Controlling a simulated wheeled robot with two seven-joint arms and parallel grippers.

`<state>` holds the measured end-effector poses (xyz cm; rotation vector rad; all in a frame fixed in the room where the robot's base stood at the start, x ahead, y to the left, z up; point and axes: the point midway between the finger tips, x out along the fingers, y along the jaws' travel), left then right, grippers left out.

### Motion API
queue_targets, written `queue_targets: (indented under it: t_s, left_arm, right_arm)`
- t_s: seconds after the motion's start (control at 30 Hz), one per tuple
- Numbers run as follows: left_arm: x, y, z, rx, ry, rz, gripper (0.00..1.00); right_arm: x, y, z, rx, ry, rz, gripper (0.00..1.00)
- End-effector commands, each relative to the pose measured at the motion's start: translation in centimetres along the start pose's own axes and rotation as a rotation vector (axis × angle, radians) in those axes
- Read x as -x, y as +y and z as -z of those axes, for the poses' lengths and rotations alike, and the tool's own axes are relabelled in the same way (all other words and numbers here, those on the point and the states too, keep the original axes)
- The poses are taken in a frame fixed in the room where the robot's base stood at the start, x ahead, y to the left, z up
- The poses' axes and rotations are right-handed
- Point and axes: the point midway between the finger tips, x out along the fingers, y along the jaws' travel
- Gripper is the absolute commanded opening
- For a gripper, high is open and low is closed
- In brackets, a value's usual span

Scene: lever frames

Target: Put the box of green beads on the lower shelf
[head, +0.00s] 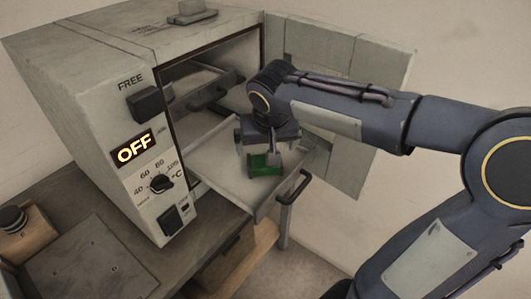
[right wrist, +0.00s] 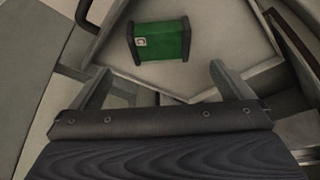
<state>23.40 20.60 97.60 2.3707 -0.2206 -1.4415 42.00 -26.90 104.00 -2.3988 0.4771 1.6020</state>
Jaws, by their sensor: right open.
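The green box (head: 264,165) rests on the pulled-out lower shelf (head: 222,172) of the oven, near its front right. It also shows in the right wrist view (right wrist: 160,40), dark green with black ends and a small pale label. My right gripper (head: 258,151) is over the shelf, just above the box and partly in front of it. In the right wrist view its fingers (right wrist: 161,80) are spread apart, with nothing between them, and the box is beyond the tips. My left gripper is not in view.
The upper shelf (head: 215,92) is inside the oven (head: 100,110). The oven door (head: 345,60) stands open on the right. The display (head: 135,148) reads OFF. The lower shelf has a dark handle (head: 294,188) at its front. A wooden block with a dark knob (head: 12,222) is at the left.

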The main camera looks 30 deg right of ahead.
Motion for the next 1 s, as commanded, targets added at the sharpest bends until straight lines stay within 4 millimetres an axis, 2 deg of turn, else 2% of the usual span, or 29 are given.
queue_targets:
  t_s: [0.1,0.23,0.3,0.37,0.47,0.5,0.6,0.7,0.83,1.0]
  left_arm:
    - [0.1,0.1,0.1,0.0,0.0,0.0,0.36]
    - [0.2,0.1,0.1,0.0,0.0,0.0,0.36]
    - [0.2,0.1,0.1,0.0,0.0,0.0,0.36]
    - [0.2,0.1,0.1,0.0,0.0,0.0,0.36]
    - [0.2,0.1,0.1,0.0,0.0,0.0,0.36]
    - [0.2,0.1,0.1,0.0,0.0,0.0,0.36]
    - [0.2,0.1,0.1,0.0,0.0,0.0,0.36]
    - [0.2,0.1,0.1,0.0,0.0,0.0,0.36]
    - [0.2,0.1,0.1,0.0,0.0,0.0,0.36]
    - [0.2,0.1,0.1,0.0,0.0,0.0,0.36]
  right_arm:
    - [2.0,0.0,0.1,0.0,0.003,0.001,1.0]
    - [3.0,0.1,-0.1,0.001,-0.001,0.002,1.0]
    - [3.3,0.5,-1.1,0.009,-0.01,0.021,1.0]
    - [3.4,1.2,-2.9,0.026,-0.026,0.056,1.0]
    - [3.3,2.4,-7.6,0.068,-0.053,0.16,1.0]
    - [3.2,2.6,-9.7,0.083,-0.059,0.21,1.0]
    - [2.8,2.6,-14.5,0.112,-0.05,0.328,1.0]
    - [2.3,2.1,-17.9,0.129,-0.025,0.417,1.0]
    - [1.9,1.4,-20.1,0.138,0.003,0.478,1.0]
    - [1.8,1.3,-20.4,0.143,0.008,0.49,1.0]
